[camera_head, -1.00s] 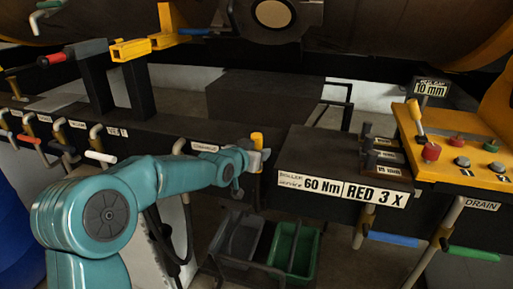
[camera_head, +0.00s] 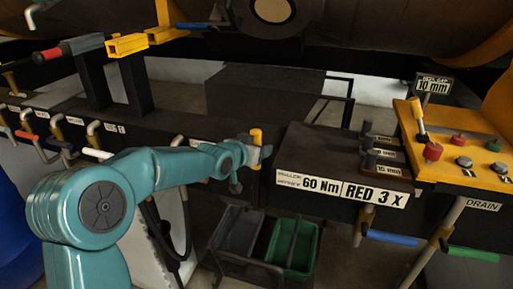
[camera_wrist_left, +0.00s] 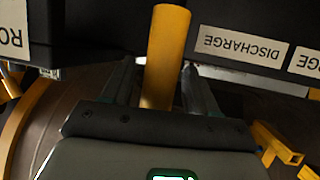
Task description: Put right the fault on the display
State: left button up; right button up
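My left gripper (camera_head: 250,160) is at an upright yellow handle (camera_head: 256,136), by the dark bench's edge. A sign on the bench reads "60 Nm" and "RED 3 X" (camera_head: 345,189); a small raised sign reads "10 mm" (camera_head: 433,86). No screen showing a fault is legible. My right gripper is not in view.
A yellow panel (camera_head: 476,150) with a lever and red and grey knobs is at right. Blue (camera_head: 392,239) and green (camera_head: 472,254) handles hang below. Grey and green bins (camera_head: 292,250) stand under the bench. A "DISCHARGE" label (camera_wrist_left: 243,46) shows upside down.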

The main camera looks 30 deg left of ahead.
pick_arm(q)
jog(key=shift+s+r, duration=0.15)
jog(key=shift+s, duration=0.3)
jog(key=p+v, duration=0.2)
jog(key=v, duration=1.3)
jog(key=shift+p, duration=0.3)
jog(key=shift+s+d+r, duration=0.1)
jog(key=shift+s+r, duration=0.05)
